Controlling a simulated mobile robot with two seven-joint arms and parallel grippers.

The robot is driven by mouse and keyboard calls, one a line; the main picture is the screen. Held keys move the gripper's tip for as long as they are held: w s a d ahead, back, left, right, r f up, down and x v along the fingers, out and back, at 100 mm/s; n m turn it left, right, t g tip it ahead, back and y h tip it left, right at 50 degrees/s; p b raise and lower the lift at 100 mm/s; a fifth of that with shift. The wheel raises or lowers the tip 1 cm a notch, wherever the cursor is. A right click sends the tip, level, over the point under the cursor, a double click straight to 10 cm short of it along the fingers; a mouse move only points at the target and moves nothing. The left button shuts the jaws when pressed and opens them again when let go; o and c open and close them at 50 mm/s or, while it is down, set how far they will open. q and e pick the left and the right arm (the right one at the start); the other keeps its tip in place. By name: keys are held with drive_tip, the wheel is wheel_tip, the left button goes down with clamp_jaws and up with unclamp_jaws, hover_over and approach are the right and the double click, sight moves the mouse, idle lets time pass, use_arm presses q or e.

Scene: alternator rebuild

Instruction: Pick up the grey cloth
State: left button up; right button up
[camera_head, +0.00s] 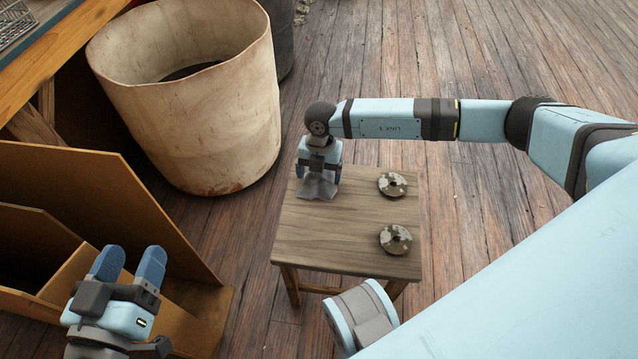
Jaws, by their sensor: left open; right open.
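The grey cloth (318,187) lies crumpled on the far left part of the small wooden table (325,245). My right gripper (319,173) points down right at the cloth, with its fingers on either side of the cloth's upper part. Its jaws are open, and the gripper hides the far side of the cloth. I cannot tell whether the fingers touch it. My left gripper (130,264) is open and empty at the lower left, in front of a wooden compartment unit, well away from the table.
Two round metal parts lie on the table's right side, one further back (392,184) and one nearer (396,239). A large rusty white drum (205,110) stands behind the table to the left. A wooden compartment unit (110,190) is at the left. The table's front left is clear.

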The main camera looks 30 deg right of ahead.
sight(319, 176)
drive_tip(key=shift+a+f, duration=0.1)
drive_tip(key=shift+f, duration=0.65)
use_arm(q)
drive_tip(key=shift+w+a+r+m, duration=0.1)
drive_tip(key=shift+w+a+m, duration=0.05)
drive_tip(key=shift+m, duration=0.15)
use_arm(e)
drive_tip(key=shift+s, duration=0.1)
drive_tip(key=shift+c, duration=0.5)
drive_tip(key=c, duration=0.9)
drive_tip(key=shift+r, duration=0.1)
drive_tip(key=shift+r, duration=0.55)
wheel_tip(319, 176, up, 7)
drive_tip(key=p, duration=0.3)
drive_tip(key=shift+p, duration=0.3)
use_arm(q)
wheel_tip(319, 176, up, 8)
drive_tip(key=s+n+t+p, duration=0.1)
drive_tip(key=n+t+p, duration=0.1)
drive_tip(key=t+p, duration=0.1)
drive_tip(key=shift+p, duration=0.35)
use_arm(e)
wheel_tip(319, 176, up, 12)
drive_tip(key=shift+f, duration=0.1)
